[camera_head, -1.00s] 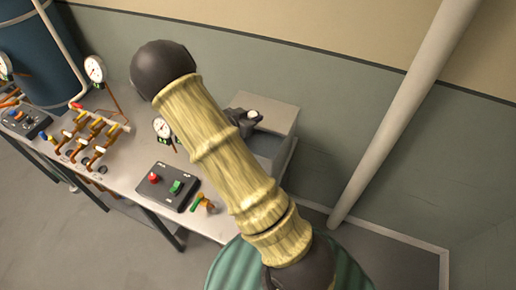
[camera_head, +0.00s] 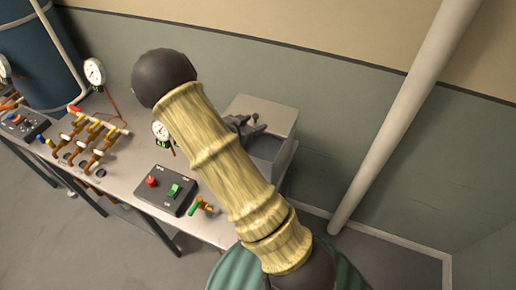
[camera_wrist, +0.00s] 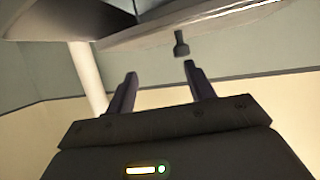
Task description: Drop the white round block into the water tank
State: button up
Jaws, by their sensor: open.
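The water tank (camera_head: 265,105) is a grey box at the back right end of the bench, with an open top and a dark grey inside. My gripper (camera_head: 256,124) is over its opening, partly hidden behind my arm. In the wrist view my gripper (camera_wrist: 160,72) shows two dark fingers spread apart with nothing between them. The white round block is not visible in either current view.
A blue barrel (camera_head: 38,55) stands at left. A pale pole (camera_head: 400,120) rises right of the tank.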

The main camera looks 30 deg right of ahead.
jog(key=b+v, duration=0.3)
jog(key=v, duration=1.4)
jog(key=shift+a+b, duration=0.15)
jog(key=shift+b, duration=0.2)
jog(key=w+a+f+n+t+y+b, duration=0.1)
jog(key=w+a+n+t+y, duration=0.25)
jog(key=n+y, duration=0.5)
jog(key=s+d+f+n+g+y, duration=0.1)
jog(key=s+n+g+y, duration=0.1)
jog(key=s, duration=0.6)
jog(key=s+d+f+n+g+y+b, duration=0.1)
jog(key=s+d+f+n+g+y, duration=0.1)
jog(key=s, duration=0.6)
jog(key=shift+n+g, duration=0.45)
jog(key=shift+g, duration=0.6)
jog(key=shift+d, duration=0.1)
